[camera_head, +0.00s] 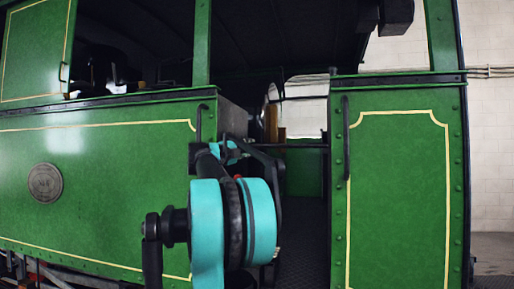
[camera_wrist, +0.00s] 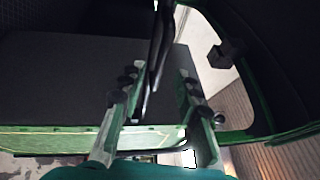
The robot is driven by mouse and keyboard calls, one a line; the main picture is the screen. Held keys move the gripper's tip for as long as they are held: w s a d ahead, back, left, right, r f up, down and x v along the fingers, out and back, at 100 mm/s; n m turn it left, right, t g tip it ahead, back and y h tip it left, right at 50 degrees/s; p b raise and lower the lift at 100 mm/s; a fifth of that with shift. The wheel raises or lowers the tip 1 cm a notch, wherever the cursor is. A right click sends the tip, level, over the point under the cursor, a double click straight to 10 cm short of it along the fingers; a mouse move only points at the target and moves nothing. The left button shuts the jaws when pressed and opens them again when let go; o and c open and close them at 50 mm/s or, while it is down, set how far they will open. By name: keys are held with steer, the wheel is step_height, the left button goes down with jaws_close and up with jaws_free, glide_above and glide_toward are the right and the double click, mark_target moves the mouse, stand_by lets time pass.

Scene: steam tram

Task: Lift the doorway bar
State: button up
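The doorway bar (camera_head: 306,146) is a thin dark rod lying level across the tram's doorway in the head view. Its left part is hidden behind my arm. In the wrist view, a dark rod that looks like the bar (camera_wrist: 160,50) runs from the top edge down between the fingers of my gripper (camera_wrist: 160,78). The fingers are spread, with a visible gap between them and the rod on at least the right side. I cannot tell whether the left finger touches it. In the head view, my arm hides most of the gripper at the doorway's left edge.
Green tram panels stand on both sides of the doorway: the left panel (camera_head: 100,175) and the right panel (camera_head: 400,190). Upright black handrails, left (camera_head: 199,122) and right (camera_head: 346,135), flank the opening. The dark cab floor (camera_head: 305,235) beyond looks clear.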

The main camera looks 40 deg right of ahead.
mark_target(256, 146)
steer(key=shift+x, duration=2.75)
steer(key=shift+c, duration=0.2)
jaws_close()
